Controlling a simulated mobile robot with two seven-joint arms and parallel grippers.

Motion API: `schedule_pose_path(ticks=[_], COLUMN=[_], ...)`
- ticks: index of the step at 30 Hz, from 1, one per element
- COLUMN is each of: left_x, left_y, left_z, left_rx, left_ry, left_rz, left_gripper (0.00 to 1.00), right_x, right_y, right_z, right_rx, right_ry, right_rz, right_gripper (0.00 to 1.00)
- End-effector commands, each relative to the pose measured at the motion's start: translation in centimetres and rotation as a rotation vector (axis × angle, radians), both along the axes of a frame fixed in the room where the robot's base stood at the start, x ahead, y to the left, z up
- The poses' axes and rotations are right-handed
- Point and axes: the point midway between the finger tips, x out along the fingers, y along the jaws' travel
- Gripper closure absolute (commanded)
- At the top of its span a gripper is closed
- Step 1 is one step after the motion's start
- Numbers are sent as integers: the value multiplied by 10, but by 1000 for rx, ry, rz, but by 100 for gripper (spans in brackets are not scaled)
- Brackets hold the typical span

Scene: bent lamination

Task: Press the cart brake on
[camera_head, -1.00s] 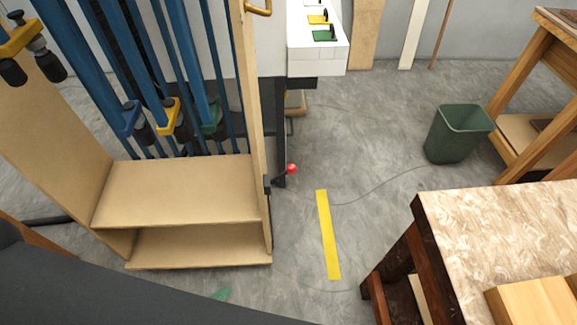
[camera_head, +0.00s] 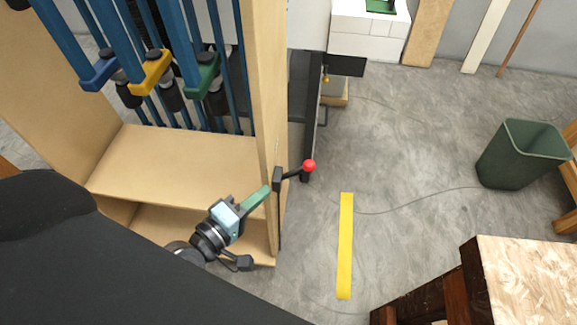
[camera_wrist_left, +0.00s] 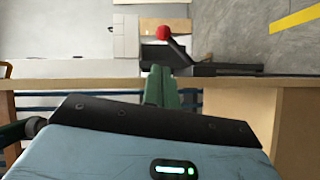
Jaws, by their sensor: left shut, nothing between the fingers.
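The cart (camera_head: 190,170) is a tan wooden rack holding blue bar clamps, at the left of the head view. Its brake is a black lever with a red knob (camera_head: 309,166) on the cart's right side panel, and the knob sticks out to the right. The knob also shows in the left wrist view (camera_wrist_left: 163,32), beyond my fingers. My left gripper (camera_head: 266,190) has green fingers, which are shut and empty. Its tips are close to the lever's black mount; I cannot tell whether they touch. My right gripper is not in view.
A yellow floor strip (camera_head: 345,245) lies right of the cart. A green bin (camera_head: 522,155) stands farther right. A table with a pale speckled top (camera_head: 530,275) is at the lower right. Grey floor is free between the cart and the bin.

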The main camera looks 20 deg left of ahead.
Motion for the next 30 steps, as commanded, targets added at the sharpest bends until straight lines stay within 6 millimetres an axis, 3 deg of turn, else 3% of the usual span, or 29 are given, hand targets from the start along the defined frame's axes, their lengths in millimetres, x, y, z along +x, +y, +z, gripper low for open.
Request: schedule_pose_path(ticks=[5,19,30], left_x=[12,80,95], left_y=[-3,-25,-29], left_z=[-1,-10,-12], left_rx=[-1,1,3], left_ry=[-2,0,1], left_rz=[3,1,0], left_gripper=[100,100,100], right_x=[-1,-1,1], right_y=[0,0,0], right_z=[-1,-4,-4], right_rx=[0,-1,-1], right_ry=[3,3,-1], right_rz=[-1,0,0], right_gripper=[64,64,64])
